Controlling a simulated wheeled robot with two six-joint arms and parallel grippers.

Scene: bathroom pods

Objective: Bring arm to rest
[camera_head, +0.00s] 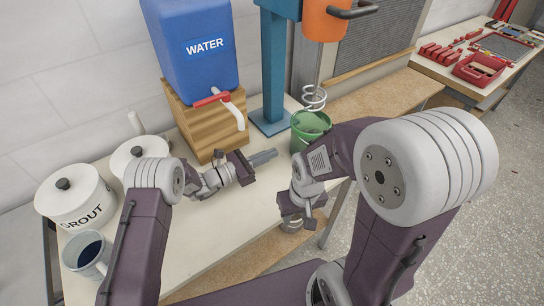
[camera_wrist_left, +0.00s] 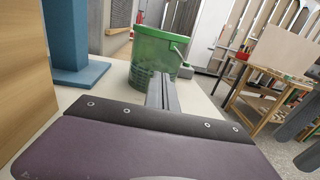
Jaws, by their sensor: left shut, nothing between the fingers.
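My left gripper (camera_head: 264,157) reaches over the table (camera_head: 215,238) from the left in the head view. Its fingers are shut together with nothing between them. They point toward the green bucket (camera_head: 308,128) and look apart from it. In the left wrist view the shut fingers (camera_wrist_left: 161,92) stand in front of the green bucket (camera_wrist_left: 157,58). My right gripper (camera_head: 293,222) hangs by the table's front edge, pointing down. Its fingertips are too small and partly hidden, so I cannot tell if they are open.
A blue water container (camera_head: 196,50) stands on a wooden block (camera_head: 208,120) behind my left arm. A blue stand (camera_head: 271,75) rises beside the bucket, with an orange mixer (camera_head: 325,20) above it. A grout canister (camera_head: 75,200) and a mug (camera_head: 87,253) stand at the left.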

